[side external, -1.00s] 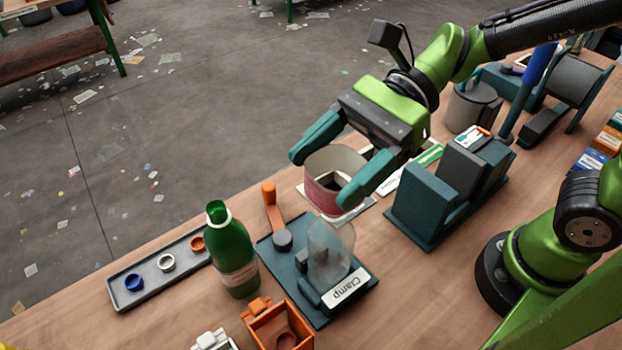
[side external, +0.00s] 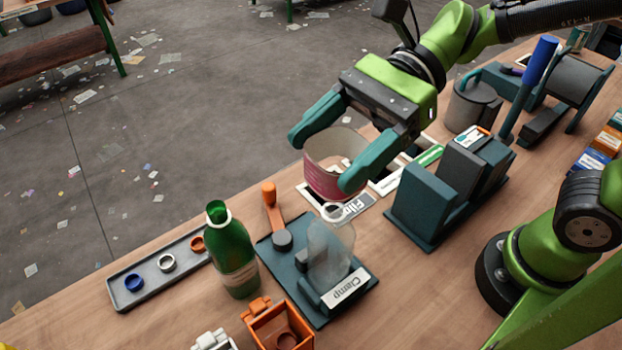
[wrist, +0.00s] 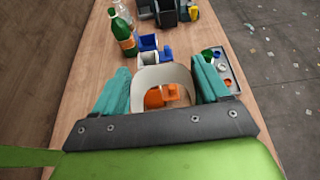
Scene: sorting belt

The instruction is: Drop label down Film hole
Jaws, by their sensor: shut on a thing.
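My gripper (side external: 333,165) is shut on the label (side external: 321,182), a curled band, reddish-pink outside and pale inside. In the side view it holds the label in the air just above the Film plate (side external: 352,206), whose lettering is partly hidden. The Film hole itself is mostly hidden behind the label and fingers. The wrist view shows the pale label (wrist: 160,76) between the two teal fingers.
A clear bottle (side external: 328,250) stands in the Clamp fixture (side external: 347,289) just in front. A green bottle (side external: 232,252), a tray of caps (side external: 150,283) and an orange bin (side external: 277,325) are nearby. A teal device (side external: 440,195) stands to the right.

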